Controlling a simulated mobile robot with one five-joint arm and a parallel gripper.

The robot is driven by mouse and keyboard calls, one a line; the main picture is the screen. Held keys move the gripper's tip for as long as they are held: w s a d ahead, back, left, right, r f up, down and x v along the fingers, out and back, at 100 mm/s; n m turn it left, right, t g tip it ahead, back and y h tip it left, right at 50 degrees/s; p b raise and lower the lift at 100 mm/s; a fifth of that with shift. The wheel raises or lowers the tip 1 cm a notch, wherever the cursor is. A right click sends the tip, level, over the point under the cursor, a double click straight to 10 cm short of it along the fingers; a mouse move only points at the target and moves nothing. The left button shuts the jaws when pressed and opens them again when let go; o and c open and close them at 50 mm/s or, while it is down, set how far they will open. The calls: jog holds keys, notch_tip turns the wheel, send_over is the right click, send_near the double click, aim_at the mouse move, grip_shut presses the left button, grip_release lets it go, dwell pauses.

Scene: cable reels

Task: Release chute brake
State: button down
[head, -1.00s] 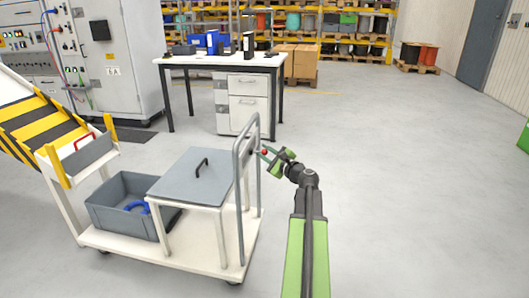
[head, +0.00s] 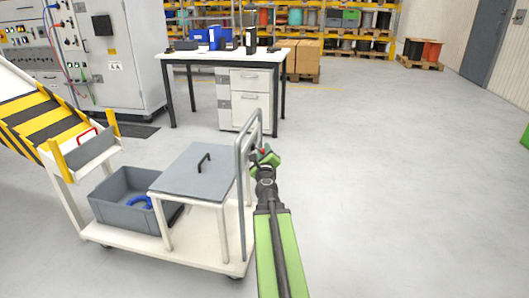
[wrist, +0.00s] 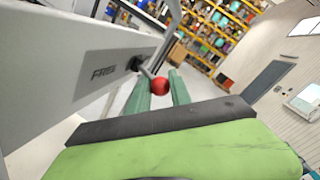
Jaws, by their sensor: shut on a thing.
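The lever itself is mostly hidden there. The yellow-and-black striped chute (head: 45,122) is at the far left.
A white desk (head: 225,58) stands behind, with reel shelves beyond. The floor (head: 410,180) to the right is clear.

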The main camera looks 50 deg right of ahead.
dwell(0.4)
jog(key=c, duration=1.2)
grip_release()
jog(key=shift+r, duration=0.1)
